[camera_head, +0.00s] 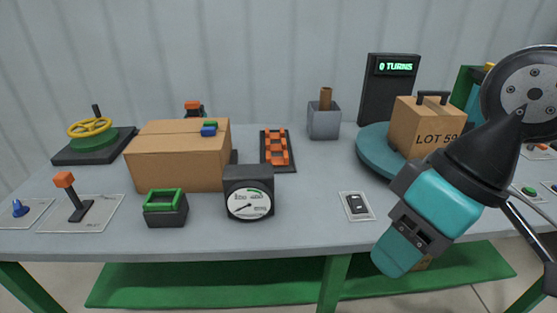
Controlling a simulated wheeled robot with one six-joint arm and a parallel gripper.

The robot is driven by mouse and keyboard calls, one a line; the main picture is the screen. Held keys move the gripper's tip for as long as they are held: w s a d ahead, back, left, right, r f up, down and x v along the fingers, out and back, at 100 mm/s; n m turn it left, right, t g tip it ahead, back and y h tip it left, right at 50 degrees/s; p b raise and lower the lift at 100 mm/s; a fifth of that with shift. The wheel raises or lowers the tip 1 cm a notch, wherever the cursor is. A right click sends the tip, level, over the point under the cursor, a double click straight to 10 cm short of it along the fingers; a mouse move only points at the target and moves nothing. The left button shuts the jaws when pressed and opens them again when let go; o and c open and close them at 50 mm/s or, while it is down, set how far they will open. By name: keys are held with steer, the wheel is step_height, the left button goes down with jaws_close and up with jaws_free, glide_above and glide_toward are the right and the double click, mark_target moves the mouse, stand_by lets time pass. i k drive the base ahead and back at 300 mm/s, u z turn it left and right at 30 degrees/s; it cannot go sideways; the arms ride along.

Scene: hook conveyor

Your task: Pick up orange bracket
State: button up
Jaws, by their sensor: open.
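An orange ladder-shaped piece (276,147), the likeliest orange bracket, lies on a dark plate (291,168) near the middle of the grey table. Its finer shape is too small to tell. My gripper (398,255) is at the right, in front of the table's front edge, pointing down and to the left. It is open, and nothing shows in it. It is well apart from the orange piece, to its right and nearer the camera.
A cardboard box (175,165) stands left of the orange piece, with a black gauge (249,193) in front. A grey holder (324,120) stands behind right. A box marked LOT (425,125) sits on a teal turntable (375,158). A switch plate (356,206) lies front right.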

mark_target(284, 161)
steer(key=k, duration=0.6)
steer(key=u, duration=0.6)
steer(key=i, duration=1.6)
steer(key=z, duration=0.05)
